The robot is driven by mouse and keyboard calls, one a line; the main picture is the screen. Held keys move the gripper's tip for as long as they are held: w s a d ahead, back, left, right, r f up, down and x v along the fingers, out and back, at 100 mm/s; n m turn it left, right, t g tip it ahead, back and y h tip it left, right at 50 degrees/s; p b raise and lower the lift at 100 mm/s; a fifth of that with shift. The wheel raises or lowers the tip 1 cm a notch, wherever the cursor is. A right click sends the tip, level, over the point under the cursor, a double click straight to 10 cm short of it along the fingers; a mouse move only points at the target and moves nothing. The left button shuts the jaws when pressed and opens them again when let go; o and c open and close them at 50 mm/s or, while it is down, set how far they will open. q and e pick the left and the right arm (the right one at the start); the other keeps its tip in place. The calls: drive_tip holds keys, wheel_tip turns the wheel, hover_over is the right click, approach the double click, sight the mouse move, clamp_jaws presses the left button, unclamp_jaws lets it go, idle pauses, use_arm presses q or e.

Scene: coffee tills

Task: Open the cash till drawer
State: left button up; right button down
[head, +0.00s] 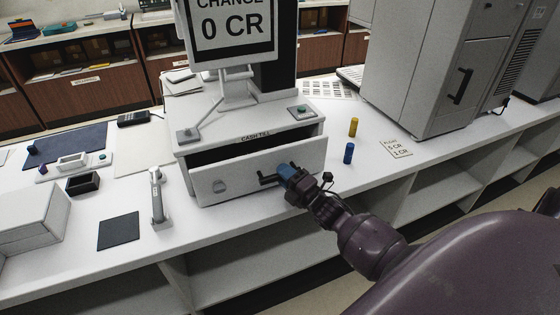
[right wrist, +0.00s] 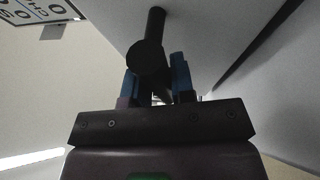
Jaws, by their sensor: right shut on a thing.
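The cash till (head: 250,110) stands on the white counter under a screen reading "CHANGE 0 CR". Its grey drawer (head: 235,172) stands partly pulled out, with a dark gap above its front panel. The drawer has a black handle (head: 267,180) at its middle right and a round lock to the left. My right gripper (head: 288,172) reaches in from the right with its blue fingertips at the handle. In the right wrist view, the gripper (right wrist: 157,88) has its fingers on both sides of the black handle (right wrist: 151,42), shut on it. My left gripper is out of view.
A yellow cylinder (head: 354,127) and a blue cylinder (head: 349,153) stand right of the drawer, near a small price card (head: 397,148). A large grey machine (head: 425,75) stands at the right. A grey handheld device (head: 157,198) stands upright left of the drawer.

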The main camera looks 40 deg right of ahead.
use_arm(q)
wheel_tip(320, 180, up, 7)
drive_tip(key=p, duration=0.5)
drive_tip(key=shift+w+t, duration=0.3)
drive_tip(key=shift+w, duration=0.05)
use_arm(e)
drive_tip(key=s+a, duration=0.2)
drive_tip(key=s, duration=0.7)
drive_tip(key=s+a, duration=0.2)
drive_tip(key=s, duration=0.8)
drive_tip(key=shift+a, duration=0.3)
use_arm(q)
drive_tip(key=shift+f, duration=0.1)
use_arm(e)
drive_tip(key=c, duration=1.1)
unclamp_jaws()
drive_tip(key=shift+c, duration=0.2)
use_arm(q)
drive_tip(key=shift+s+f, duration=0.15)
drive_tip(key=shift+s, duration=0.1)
use_arm(e)
drive_tip(key=shift+o, duration=0.9)
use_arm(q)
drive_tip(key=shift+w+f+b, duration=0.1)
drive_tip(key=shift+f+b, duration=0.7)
use_arm(e)
drive_tip(key=v, duration=1.1)
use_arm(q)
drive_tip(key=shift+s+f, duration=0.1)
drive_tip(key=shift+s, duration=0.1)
